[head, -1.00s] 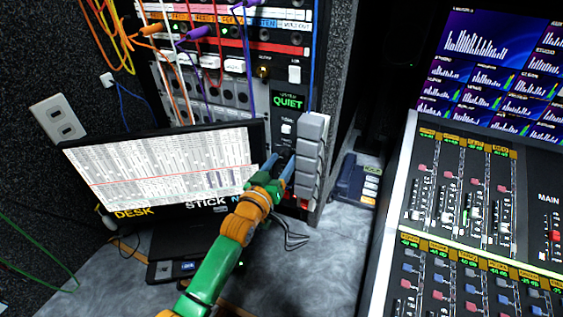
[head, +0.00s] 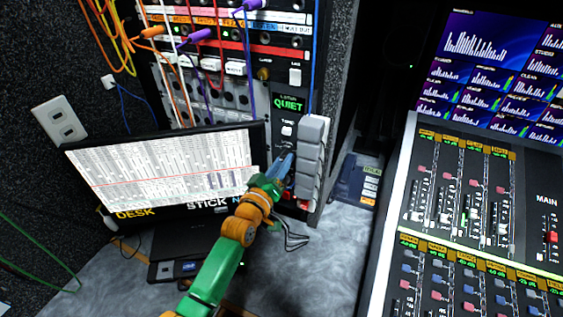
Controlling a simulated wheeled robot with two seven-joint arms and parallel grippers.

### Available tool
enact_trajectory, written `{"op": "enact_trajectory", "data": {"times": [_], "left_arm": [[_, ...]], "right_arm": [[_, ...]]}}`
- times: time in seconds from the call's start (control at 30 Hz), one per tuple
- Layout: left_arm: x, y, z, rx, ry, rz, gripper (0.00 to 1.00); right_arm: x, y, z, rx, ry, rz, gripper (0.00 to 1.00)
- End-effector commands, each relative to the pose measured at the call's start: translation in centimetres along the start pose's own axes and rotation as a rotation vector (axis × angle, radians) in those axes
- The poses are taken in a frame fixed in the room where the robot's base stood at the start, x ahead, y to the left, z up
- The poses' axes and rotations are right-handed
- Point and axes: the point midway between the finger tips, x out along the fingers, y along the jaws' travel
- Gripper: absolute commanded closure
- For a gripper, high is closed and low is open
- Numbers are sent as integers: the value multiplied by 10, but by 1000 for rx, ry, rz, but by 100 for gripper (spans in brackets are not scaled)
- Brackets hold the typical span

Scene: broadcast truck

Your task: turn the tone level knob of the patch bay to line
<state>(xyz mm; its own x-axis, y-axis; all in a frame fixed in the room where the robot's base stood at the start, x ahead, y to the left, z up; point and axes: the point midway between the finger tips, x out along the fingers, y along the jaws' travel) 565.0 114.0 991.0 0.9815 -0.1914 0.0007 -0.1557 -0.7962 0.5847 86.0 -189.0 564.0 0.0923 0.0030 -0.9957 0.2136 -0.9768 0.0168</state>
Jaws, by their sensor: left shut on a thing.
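The patch bay (head: 222,96) is the tall rack at the upper middle of the head view, with coloured cables plugged in. Its narrow right-hand strip carries a green QUIET display (head: 289,103) and a small white switch or button (head: 288,131) below a label that seems to read TONE. My left gripper (head: 286,160) is at this strip, below the white switch. Its blue fingers are closed together on something small at the panel, which they hide. I cannot see the knob's pointer or its marks. My right gripper is not in view.
A monitor (head: 165,172) stands just left of my left arm. A column of grey blocks (head: 312,160) stands close to the right of the gripper. A mixing console (head: 455,205) fills the right side. A dark device (head: 357,181) sits behind the free counter (head: 325,255).

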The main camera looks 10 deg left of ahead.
Motion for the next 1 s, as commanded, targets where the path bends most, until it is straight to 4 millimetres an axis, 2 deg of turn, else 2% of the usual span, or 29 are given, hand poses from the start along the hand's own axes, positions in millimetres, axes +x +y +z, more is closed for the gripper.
{"op": "enact_trajectory", "data": {"times": [0.2,0.5,1.0], "left_arm": [[0,0,0,-173,-2,-2,100],[0,1,1,-343,-2,-1,100],[0,1,1,-425,-2,-1,100]], "right_arm": [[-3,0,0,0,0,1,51],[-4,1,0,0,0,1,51],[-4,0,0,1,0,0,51]]}}
